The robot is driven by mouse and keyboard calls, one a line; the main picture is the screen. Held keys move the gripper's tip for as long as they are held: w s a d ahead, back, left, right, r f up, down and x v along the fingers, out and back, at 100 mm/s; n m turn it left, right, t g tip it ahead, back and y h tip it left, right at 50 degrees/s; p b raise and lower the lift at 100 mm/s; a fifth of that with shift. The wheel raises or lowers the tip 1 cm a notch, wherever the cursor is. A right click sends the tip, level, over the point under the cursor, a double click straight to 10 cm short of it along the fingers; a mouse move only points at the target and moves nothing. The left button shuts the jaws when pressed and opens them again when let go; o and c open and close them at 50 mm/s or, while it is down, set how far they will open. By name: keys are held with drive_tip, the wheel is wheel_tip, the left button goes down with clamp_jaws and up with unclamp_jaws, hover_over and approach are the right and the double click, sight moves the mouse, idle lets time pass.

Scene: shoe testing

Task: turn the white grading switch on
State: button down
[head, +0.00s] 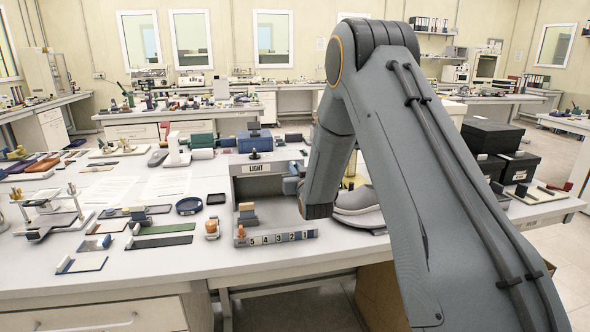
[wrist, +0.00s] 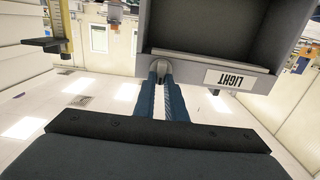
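A dark grey light box (head: 262,185) with a white LIGHT label (head: 257,168) stands on the bench, its open side facing me. My gripper (head: 292,184) is at the box's right side, partly hidden by my arm. In the wrist view the box (wrist: 225,35) and label (wrist: 229,79) appear upside down. My gripper's blue fingers (wrist: 160,72) lie close together, with no object clearly held, near the box's edge. A rounded grey shape shows at their tips; I cannot tell whether it touches the box. I cannot make out a white switch in either view.
A numbered strip (head: 275,237) lies before the box. Black boxes (head: 492,136) stand at right.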

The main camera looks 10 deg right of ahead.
drive_tip(key=shift+m+b, duration=0.3)
drive_tip(key=shift+b, duration=0.05)
drive_tip(key=shift+d+f+m+b, duration=0.2)
drive_tip(key=shift+m+b, duration=1.75)
drive_tip(key=shift+m, duration=0.9)
drive_tip(key=shift+d+f+m+b, duration=0.2)
drive_tip(key=shift+m+b, duration=1.75)
drive_tip(key=shift+m, duration=0.95)
drive_tip(key=shift+d+f+m+b, duration=0.2)
drive_tip(key=shift+m+b, duration=1.75)
drive_tip(key=shift+m, duration=0.9)
drive_tip(key=c, duration=1.8)
unclamp_jaws()
drive_tip(key=shift+s+a, duration=0.1)
